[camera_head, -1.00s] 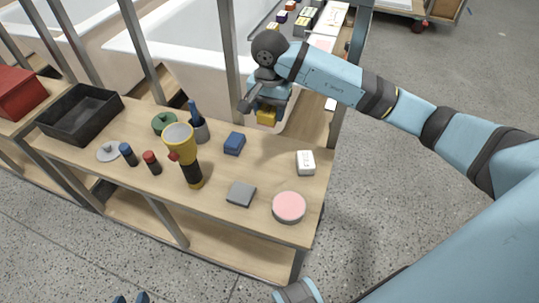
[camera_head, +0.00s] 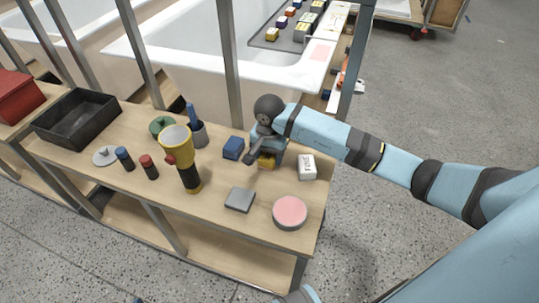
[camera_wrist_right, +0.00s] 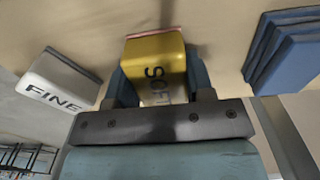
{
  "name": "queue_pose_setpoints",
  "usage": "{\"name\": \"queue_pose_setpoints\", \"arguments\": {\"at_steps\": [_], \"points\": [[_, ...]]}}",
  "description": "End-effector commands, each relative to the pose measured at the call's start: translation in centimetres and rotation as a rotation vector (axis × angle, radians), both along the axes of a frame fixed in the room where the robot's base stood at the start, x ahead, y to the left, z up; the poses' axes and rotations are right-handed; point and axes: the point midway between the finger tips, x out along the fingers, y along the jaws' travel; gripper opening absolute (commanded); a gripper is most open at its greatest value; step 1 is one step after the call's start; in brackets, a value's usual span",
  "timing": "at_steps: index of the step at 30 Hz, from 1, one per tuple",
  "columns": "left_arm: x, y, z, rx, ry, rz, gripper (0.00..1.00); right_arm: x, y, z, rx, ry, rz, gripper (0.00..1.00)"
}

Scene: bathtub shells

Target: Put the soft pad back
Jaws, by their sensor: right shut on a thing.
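The soft pad is a yellow block (camera_wrist_right: 155,62) with lettering that reads like "SOFT" in the right wrist view. It sits between the fingers of my right gripper (camera_wrist_right: 157,88), which is shut on it. In the head view the yellow pad (camera_head: 266,161) shows just under my right gripper (camera_head: 264,156), at the wooden bench top (camera_head: 215,205), between a blue block and a white block. I cannot tell whether the pad touches the bench. My left gripper does not show clearly in any view.
A blue block (camera_head: 233,148) stands close on the left, a white block marked "FINE" (camera_wrist_right: 58,82) on the right. A grey block (camera_head: 240,199), a pink-topped round tin (camera_head: 289,212) and a yellow-black tool (camera_head: 182,158) are nearby. A metal post (camera_head: 228,60) rises behind.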

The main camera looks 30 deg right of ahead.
Motion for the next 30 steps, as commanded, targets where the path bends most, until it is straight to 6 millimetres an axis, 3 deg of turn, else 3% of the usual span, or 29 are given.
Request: {"name": "queue_pose_setpoints", "arguments": {"at_steps": [8,9,12,23,30], "points": [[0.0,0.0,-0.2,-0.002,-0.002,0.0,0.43,0.0,0.0,-0.3,0.0,-0.001,0.001,0.23],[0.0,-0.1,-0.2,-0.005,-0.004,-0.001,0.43,0.0,0.0,-0.3,0.001,-0.001,0.001,0.51],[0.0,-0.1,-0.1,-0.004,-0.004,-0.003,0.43,0.0,0.0,-0.2,0.001,-0.001,0.001,0.74],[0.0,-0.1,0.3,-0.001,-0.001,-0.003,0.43,0.0,0.0,0.4,0.001,0.0,0.0,0.74],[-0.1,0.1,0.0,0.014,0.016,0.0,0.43,0.2,-0.1,4.8,-0.001,-0.006,0.002,0.74]]}}
